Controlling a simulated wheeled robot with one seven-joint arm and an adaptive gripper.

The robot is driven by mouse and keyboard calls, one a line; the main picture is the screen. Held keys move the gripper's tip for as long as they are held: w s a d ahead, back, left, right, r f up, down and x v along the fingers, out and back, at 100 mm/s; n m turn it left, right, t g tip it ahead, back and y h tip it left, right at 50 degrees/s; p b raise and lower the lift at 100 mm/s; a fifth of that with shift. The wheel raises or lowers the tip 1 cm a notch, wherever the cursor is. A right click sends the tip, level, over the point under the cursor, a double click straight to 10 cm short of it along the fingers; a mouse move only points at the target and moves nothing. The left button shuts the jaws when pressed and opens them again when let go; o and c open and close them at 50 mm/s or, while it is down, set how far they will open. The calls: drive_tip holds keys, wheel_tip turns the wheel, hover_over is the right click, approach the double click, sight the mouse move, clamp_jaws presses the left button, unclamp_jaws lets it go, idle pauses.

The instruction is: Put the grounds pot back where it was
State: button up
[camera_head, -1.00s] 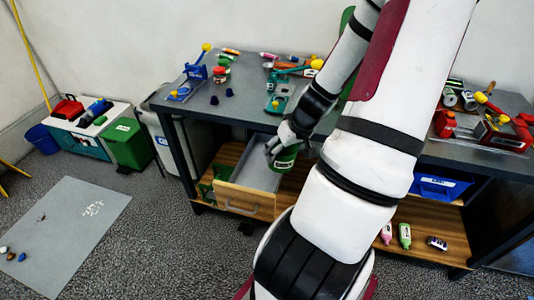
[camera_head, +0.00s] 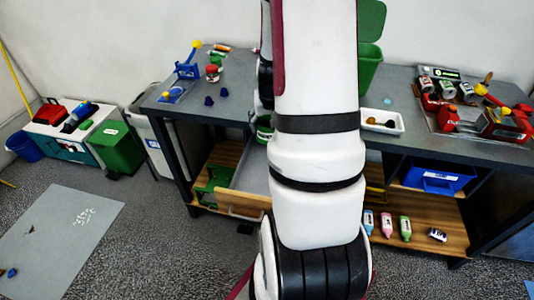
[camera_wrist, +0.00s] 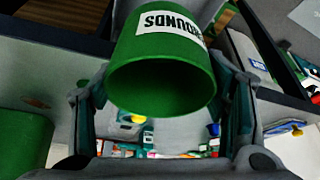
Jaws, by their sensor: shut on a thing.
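The grounds pot (camera_wrist: 162,80) is a green cup with a white label reading GROUNDS, upside down in the wrist view. My gripper (camera_wrist: 165,98) is shut on it, with one finger on each side of the pot. In the head view, a sliver of the green pot (camera_head: 264,131) shows left of my arm, by the bench's front edge above the open drawer (camera_head: 243,203). My arm hides the gripper and most of the pot there.
The grey bench (camera_head: 235,108) holds a blue tool (camera_head: 187,70), a red-lidded jar (camera_head: 212,73) and small dark pieces at left. A white tray (camera_head: 382,121) and a green bin (camera_head: 371,45) are right of my arm. Bottles (camera_head: 387,225) stand on the lower shelf.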

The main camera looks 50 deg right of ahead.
wheel_tip(320, 180, down, 13)
drive_tip(key=shift+r+b, duration=0.1)
drive_tip(key=shift+b, duration=0.2)
drive_tip(key=w+d, duration=0.1)
drive_tip(key=w+d+f, duration=0.1)
drive_tip(key=d, duration=0.1)
drive_tip(key=shift+w, duration=0.3)
drive_tip(key=shift+f, duration=0.2)
drive_tip(key=o, duration=1.6)
drive_tip(key=shift+a+f, duration=0.1)
drive_tip(key=shift+c, duration=0.2)
